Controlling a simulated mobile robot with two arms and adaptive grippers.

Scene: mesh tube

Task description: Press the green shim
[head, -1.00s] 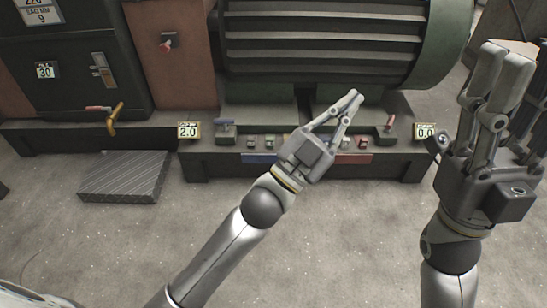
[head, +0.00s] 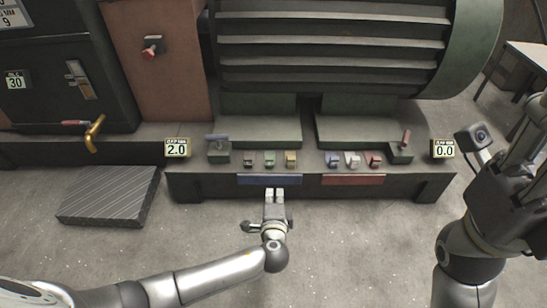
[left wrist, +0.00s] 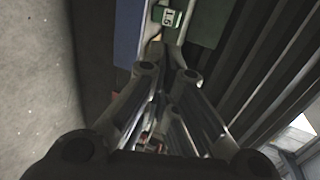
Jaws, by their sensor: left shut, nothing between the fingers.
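The green shim (head: 269,159) is a small green block on the ledge of the machine base, between a grey and a yellow one. In the left wrist view a green block (left wrist: 167,17) with a white label reading 1.5 shows beyond my fingers. My left gripper (head: 274,192) is shut and empty. In the head view it appears just below the shim, its tips at the blue strip; I cannot tell whether they touch anything. My right gripper (head: 537,130) is at the right edge, partly cut off, well away from the shims.
Blue (head: 333,159), white (head: 353,160) and red (head: 374,160) blocks sit to the right. Levers flank the rows, with signs reading 2.0 (head: 177,149) and 0.0 (head: 443,149). The big finned motor (head: 330,45) rises behind the ledge. A ridged plate (head: 108,194) lies on the floor.

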